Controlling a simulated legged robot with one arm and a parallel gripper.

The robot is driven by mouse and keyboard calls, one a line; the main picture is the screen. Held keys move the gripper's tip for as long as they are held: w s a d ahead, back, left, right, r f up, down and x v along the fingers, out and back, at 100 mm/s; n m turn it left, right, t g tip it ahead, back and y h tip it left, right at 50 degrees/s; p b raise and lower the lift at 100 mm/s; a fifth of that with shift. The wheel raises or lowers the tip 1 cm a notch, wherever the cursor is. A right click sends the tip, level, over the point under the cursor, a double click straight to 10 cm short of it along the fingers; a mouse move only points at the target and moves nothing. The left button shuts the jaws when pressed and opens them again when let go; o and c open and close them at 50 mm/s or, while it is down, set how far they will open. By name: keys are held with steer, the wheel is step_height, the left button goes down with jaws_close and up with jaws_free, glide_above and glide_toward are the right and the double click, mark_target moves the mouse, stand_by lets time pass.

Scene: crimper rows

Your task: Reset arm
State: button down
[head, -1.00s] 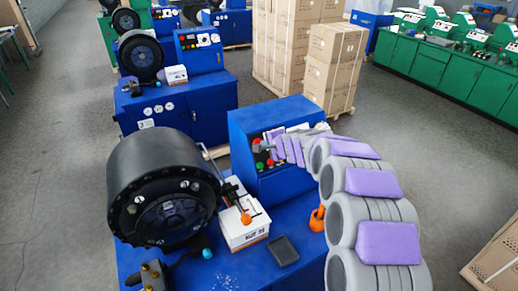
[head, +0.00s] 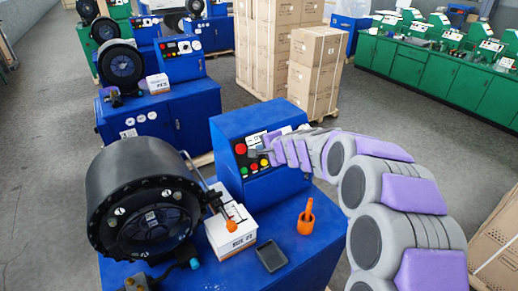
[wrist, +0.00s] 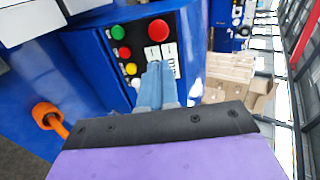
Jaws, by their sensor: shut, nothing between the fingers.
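My gripper (head: 259,151) is at the end of the grey and purple arm, in front of the control panel of the nearest blue machine. In the wrist view its fingers (wrist: 157,88) are shut with nothing between them. They point at the panel (wrist: 181,72), below a large red button (wrist: 159,30). A green button (wrist: 118,33), a smaller red one (wrist: 124,52) and a yellow one (wrist: 131,69) are left of the fingers. The large red button also shows in the head view (head: 240,149). Whether the fingertips touch the panel cannot be told.
The black crimper head (head: 125,190), a white box (head: 230,232), a dark tray (head: 271,257) and an orange holder (head: 306,220) are on the blue bench. Stacked cartons (head: 314,72) stand behind. Grey floor lies open at left.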

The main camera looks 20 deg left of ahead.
steer(key=s+d+f+n+g+h+b, duration=0.2)
steer(key=s+d+f+g+h+b, duration=0.1)
steer(key=s+d, duration=0.8)
steer(key=s+d+f+n+g+h+b, duration=0.2)
steer(key=s+d+f+b, duration=0.4)
steer(key=s+d, duration=0.6)
steer(key=s+d+f+n+g+h+b, duration=0.3)
steer(key=s+d, duration=0.8)
steer(key=s, duration=1.5)
step_height(320, 180, down, 3)
steer(key=shift+d+r+n+g+h+b, duration=0.15)
steer(key=shift+d+n+g+h+b, duration=0.2)
steer(key=shift+n+g+b, duration=0.4)
